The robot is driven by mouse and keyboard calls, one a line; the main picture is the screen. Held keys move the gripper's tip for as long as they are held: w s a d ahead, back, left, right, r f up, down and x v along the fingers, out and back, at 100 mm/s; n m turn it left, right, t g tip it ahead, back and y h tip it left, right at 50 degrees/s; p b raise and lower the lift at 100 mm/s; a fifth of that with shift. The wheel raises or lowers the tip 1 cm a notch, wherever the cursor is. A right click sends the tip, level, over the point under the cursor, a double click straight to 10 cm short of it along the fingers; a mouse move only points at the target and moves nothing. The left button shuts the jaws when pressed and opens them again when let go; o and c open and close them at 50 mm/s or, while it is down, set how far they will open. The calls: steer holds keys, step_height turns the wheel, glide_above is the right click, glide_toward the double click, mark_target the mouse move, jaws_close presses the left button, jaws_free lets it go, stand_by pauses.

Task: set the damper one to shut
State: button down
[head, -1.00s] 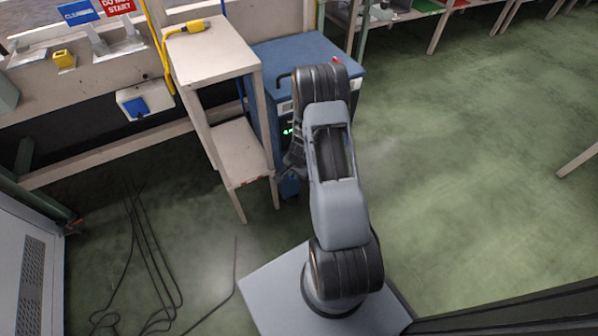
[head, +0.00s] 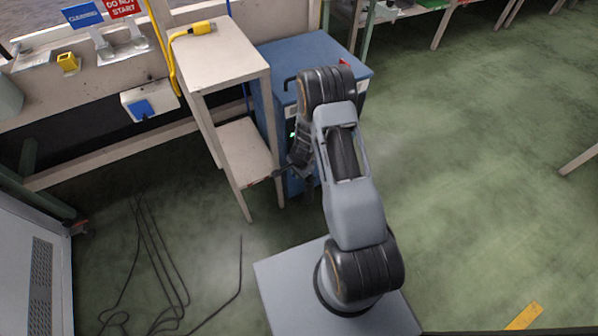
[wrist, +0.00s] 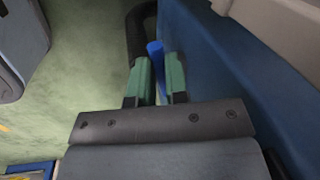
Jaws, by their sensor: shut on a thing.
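I take the handle for the lever of damper one, but no label shows. Its setting cannot be read. In the head view, the blue cabinet (head: 318,50) stands behind my arm. My arm hides much of its front, and the handle cannot be made out there.
A beige stand (head: 222,58) with a lower shelf is close on the left of the cabinet. A yellow pendant (head: 195,29) lies on it. Black cables (head: 160,260) lie on the floor at left. The green floor (head: 470,180) at right is mostly clear.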

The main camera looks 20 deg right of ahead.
steer(key=c, duration=1.1)
jaws_free()
steer(key=r+p, duration=0.2)
steer(key=r, duration=0.2)
steer(key=s+r+p, duration=0.1)
steer(key=r+p, duration=0.1)
steer(key=r, duration=0.3)
steer(key=s+d+r+p, duration=0.1)
steer(key=r+p, duration=0.2)
steer(key=r, duration=0.1)
steer(key=shift+s+r, duration=0.25)
steer(key=shift+r, duration=0.05)
